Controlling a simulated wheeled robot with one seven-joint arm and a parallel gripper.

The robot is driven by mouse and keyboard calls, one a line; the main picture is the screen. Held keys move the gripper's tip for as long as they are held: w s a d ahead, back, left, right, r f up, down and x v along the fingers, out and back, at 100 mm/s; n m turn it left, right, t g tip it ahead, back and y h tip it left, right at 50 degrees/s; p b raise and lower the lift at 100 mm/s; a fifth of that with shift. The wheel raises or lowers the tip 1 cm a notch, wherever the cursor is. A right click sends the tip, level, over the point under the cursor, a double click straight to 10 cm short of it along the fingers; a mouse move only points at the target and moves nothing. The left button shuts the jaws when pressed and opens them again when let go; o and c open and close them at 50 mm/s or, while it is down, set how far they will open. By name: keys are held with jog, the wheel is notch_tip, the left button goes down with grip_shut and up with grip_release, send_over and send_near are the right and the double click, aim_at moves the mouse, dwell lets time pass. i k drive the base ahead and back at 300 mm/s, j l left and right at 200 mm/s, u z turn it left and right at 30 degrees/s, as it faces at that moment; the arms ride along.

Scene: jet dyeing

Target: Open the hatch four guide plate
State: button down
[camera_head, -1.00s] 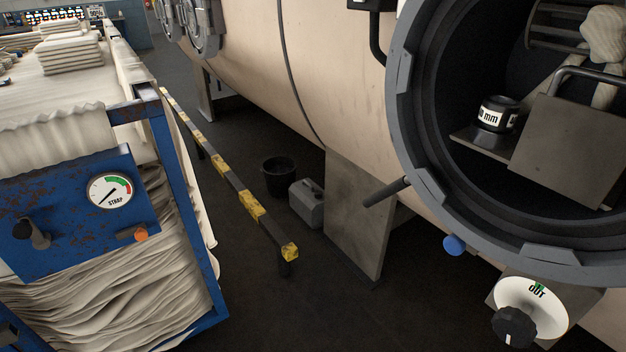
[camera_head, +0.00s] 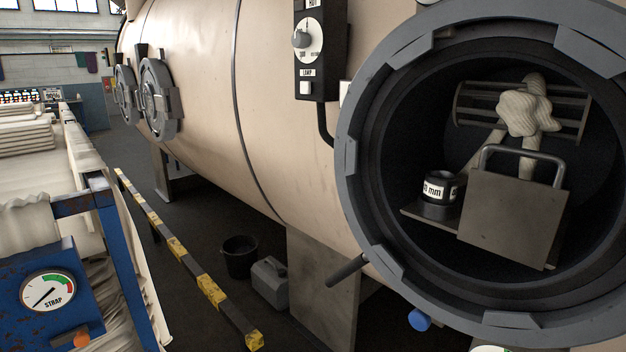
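The round hatch (camera_head: 352,200) in the beige vessel stands open on the right of the head view, its grey rim facing me. Inside it, a flat grey guide plate (camera_head: 508,222) with a bent bar handle (camera_head: 520,152) stands slightly tilted. To its left, a black knob with a white "mm" label (camera_head: 438,188) sits on a small ledge. Behind the plate, a knotted pale fabric rope (camera_head: 527,112) hangs in front of a slatted reel (camera_head: 470,105). I cannot tell which hatch number this is. My gripper is not in view.
A blue cart (camera_head: 85,205) with fabric and a STRAP gauge stands at the left. A yellow-black barrier (camera_head: 172,245) runs along the floor. A black bucket (camera_head: 239,257) and grey can (camera_head: 269,282) stand beneath the vessel. A control box (camera_head: 318,50) hangs left of the hatch.

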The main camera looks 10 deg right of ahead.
aim_at(516, 219)
jog(key=k+j+z, duration=0.2)
jog(key=k+j, duration=0.2)
jog(key=j, duration=0.2)
jog(key=j+z, duration=0.15)
jog(key=j, duration=0.5)
jog(key=k+j+z, duration=0.2)
jog(key=j, duration=0.4)
jog(key=i+j+z, duration=0.1)
jog(key=j, duration=0.25)
jog(key=i+j+z, duration=0.1)
jog(key=j, duration=0.25)
jog(key=i, duration=0.05)
